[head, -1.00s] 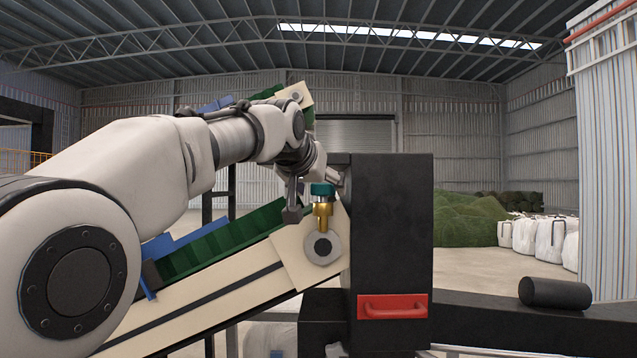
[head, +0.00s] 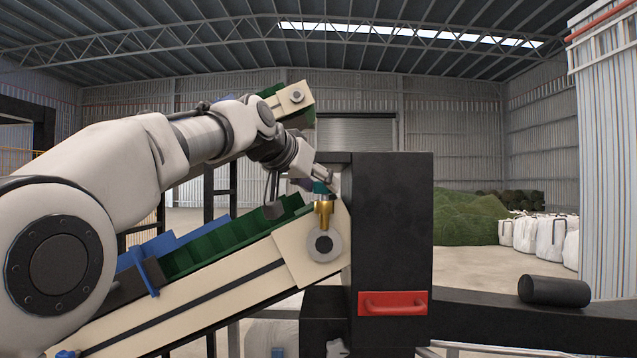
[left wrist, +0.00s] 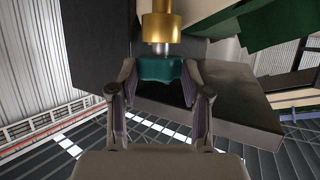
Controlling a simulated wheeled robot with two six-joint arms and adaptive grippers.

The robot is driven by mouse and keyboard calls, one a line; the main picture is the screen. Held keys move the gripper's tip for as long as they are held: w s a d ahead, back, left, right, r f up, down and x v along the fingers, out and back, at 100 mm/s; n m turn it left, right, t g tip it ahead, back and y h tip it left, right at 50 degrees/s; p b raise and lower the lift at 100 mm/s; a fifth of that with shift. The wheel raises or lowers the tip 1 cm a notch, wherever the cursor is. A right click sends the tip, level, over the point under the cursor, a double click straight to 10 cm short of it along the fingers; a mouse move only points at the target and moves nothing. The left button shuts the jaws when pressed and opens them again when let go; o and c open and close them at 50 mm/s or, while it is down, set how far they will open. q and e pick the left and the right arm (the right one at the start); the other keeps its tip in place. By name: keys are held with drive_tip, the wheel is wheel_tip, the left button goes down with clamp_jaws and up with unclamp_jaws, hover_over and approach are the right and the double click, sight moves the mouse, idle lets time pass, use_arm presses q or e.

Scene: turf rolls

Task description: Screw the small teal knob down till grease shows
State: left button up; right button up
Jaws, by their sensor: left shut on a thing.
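The small teal knob (head: 320,187) sits on top of the brass grease cup (head: 323,213), above the round bearing on the conveyor's side plate. My left gripper (head: 324,181) is at the knob and partly covers it in the head view. In the left wrist view the knob (left wrist: 161,70) is between the two fingers, with a silver stem and the brass body (left wrist: 160,26) beyond it. My left gripper (left wrist: 161,80) is shut on the knob. My right gripper is in neither view.
A tall black housing (head: 393,220) with a red handle (head: 393,303) stands just right of the cup. The sloping conveyor (head: 190,312) runs below my left arm. A dark roll (head: 554,292) lies on the black bed at right.

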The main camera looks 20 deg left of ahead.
use_arm(q)
drive_tip(key=m+h, duration=0.1)
drive_tip(key=m+g+h, duration=0.1)
drive_tip(key=h, duration=0.1)
drive_tip(key=m+g+h, duration=0.1)
drive_tip(key=m, duration=0.1)
drive_tip(key=shift+w+a, duration=0.25)
drive_tip(key=shift+a, duration=0.15)
drive_tip(key=shift+f+m+g+h, duration=0.15)
drive_tip(key=shift+m+g+h, duration=0.35)
drive_tip(key=shift+m+h, duration=0.15)
drive_tip(key=o, duration=1.2)
drive_tip(key=shift+c, duration=0.2)
drive_tip(key=shift+w+d, duration=0.1)
drive_tip(key=v, duration=0.7)
drive_tip(key=shift+s+a, duration=0.25)
drive_tip(key=shift+a, duration=0.1)
